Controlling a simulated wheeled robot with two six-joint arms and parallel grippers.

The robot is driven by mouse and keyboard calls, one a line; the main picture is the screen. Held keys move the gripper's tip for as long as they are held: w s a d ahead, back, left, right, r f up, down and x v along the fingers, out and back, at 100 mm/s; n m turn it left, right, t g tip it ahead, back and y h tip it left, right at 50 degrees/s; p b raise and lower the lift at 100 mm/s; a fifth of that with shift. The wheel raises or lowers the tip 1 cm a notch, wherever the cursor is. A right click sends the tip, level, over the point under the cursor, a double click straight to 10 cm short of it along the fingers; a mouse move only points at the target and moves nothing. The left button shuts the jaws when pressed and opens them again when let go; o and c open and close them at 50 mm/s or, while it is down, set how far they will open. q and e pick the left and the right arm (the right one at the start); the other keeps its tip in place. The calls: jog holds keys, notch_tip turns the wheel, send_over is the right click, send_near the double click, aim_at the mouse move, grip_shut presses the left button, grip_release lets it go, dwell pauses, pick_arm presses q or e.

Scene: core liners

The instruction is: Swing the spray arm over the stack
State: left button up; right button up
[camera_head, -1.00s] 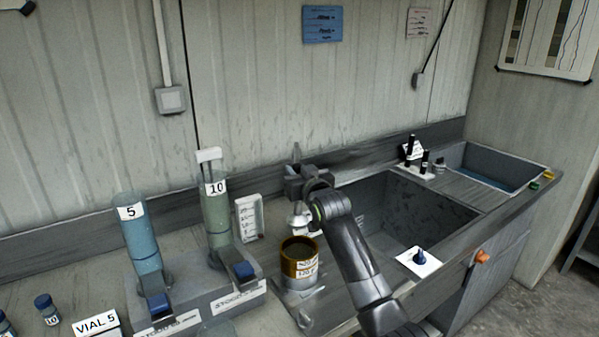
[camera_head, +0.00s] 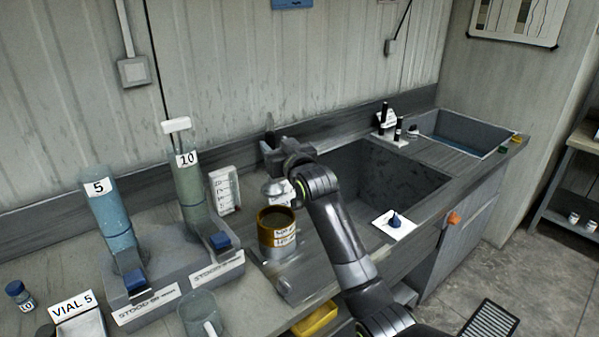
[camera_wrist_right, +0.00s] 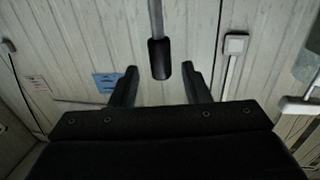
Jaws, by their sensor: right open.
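The stack is a brass-rimmed sieve pot (camera_head: 277,232) with white labels, upright on the counter left of the sink. A pale rounded spray head (camera_head: 279,189) shows just behind it, partly covered by my right arm. In the right wrist view a grey rod with a black grip (camera_wrist_right: 160,60), apparently the spray arm's handle, sits between my finger tips. My right gripper (camera_head: 272,150) is open around that grip, with gaps on both sides; it also shows in the wrist view (camera_wrist_right: 159,80). My left gripper is out of view.
The sink basin (camera_head: 385,190) lies right of the stack. Tubes marked 5 (camera_head: 110,220) and 10 (camera_head: 190,185) stand in a grey base at left. A clear beaker (camera_head: 202,312) stands in front. A white card (camera_head: 394,225) with a blue knob lies by the sink's front edge.

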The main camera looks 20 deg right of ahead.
jog(key=s+d+b, duration=0.2)
jog(key=s+b, duration=0.1)
jog(key=s, duration=1)
